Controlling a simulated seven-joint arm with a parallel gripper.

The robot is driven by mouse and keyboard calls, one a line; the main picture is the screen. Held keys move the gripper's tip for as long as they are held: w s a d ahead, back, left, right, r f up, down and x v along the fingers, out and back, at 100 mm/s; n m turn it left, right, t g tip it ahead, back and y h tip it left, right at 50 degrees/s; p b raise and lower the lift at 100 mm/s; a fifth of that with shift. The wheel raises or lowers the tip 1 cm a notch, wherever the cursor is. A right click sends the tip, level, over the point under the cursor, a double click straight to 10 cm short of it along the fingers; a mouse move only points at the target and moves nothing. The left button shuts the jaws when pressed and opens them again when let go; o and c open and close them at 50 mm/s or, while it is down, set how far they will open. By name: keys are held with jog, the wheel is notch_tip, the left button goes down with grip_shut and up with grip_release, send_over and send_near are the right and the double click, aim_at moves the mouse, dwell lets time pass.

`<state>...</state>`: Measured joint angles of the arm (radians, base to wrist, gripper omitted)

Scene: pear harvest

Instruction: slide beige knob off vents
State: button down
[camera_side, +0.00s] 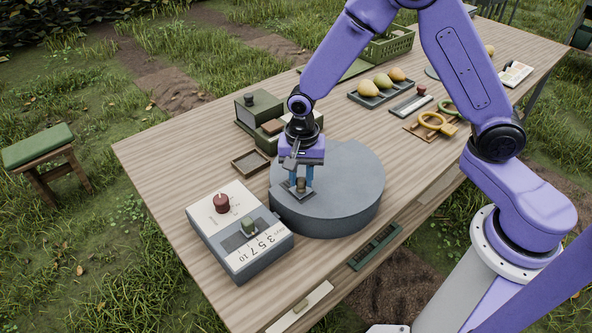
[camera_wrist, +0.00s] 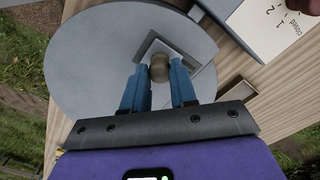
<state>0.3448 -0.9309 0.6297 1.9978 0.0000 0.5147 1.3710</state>
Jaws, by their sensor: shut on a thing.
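The beige knob (camera_side: 301,185) stands on a small square grey plate (camera_side: 290,188) near the front left edge of a round grey drum (camera_side: 345,190). The knob (camera_wrist: 160,68) also shows in the wrist view, with the plate (camera_wrist: 155,45) around its base. My gripper (camera_side: 301,181) points down over the drum. Its two blue fingers (camera_wrist: 160,78) are shut on the knob, one on each side. No vent openings can be made out; the plate and my fingers hide part of the drum top.
A small wooden tray (camera_side: 251,162) and green box (camera_side: 258,108) lie behind. Pears (camera_side: 383,81) sit further back.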

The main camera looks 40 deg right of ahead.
aim_at(301, 180)
jog(key=c, duration=0.9)
grip_release()
notch_tip(301, 180, up, 17)
jog(key=shift+r, duration=0.2)
jog(key=s+d+f+n, duration=0.1)
jog(key=s+d+n, duration=0.3)
jog(key=s+n, duration=0.6)
jog(key=s+d+f+n, duration=0.1)
jog(key=s+d+n, duration=0.4)
jog(key=s+n, duration=0.6)
jog(key=s, duration=0.4)
jog(key=shift+s+d+f+n, duration=0.15)
jog(key=shift+d+f+n, duration=0.05)
jog(key=shift+n, duration=0.1)
